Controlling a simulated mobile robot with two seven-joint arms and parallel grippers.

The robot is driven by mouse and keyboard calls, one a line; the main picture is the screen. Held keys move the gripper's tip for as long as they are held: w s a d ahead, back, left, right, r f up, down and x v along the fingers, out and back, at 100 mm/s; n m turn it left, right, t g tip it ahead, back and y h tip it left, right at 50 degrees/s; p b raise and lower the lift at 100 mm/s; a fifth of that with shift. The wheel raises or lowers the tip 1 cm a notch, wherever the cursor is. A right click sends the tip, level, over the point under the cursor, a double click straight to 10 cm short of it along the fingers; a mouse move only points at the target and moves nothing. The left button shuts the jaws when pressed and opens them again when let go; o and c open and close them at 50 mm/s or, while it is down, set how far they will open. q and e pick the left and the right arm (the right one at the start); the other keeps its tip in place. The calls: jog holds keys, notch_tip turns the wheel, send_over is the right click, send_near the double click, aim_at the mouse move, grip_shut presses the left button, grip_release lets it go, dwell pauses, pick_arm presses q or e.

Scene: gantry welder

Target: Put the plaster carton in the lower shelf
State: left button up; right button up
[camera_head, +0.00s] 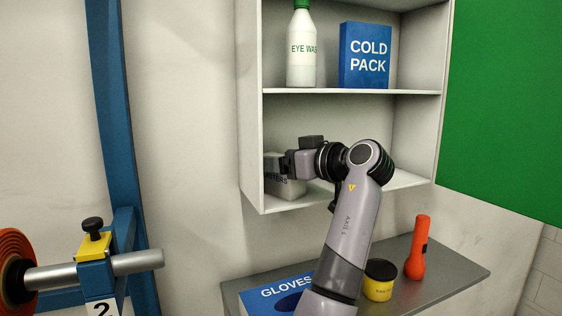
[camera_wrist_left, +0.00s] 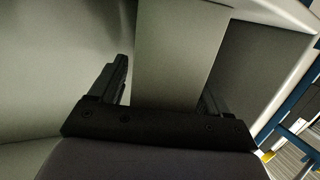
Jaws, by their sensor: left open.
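The plaster carton (camera_head: 290,189) is a pale grey-white box in the lower shelf (camera_head: 410,180) of the white wall cabinet, at its left end. It appears to stand on the shelf board; part of its lettering and its top are hidden by my gripper. My left gripper (camera_head: 283,166) reaches into the lower shelf at the carton. In the left wrist view the pale carton (camera_wrist_left: 175,55) lies between the two dark fingers, which are open, with a gap visible on the left side. Contact on the right side cannot be told. My right gripper is not in view.
The upper shelf holds an eye wash bottle (camera_head: 301,50) and a blue cold pack box (camera_head: 365,55). Below, a grey ledge (camera_head: 440,272) carries a blue gloves box (camera_head: 265,293), a yellow-black tub (camera_head: 380,280) and an orange flashlight (camera_head: 417,248). The lower shelf's right part is free.

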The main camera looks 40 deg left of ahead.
pick_arm(q)
jog(key=d+r+b, duration=0.1)
jog(key=d+b, duration=0.1)
jog(key=d, duration=0.9)
jog(key=shift+d+r, duration=0.25)
jog(key=shift+r, duration=0.1)
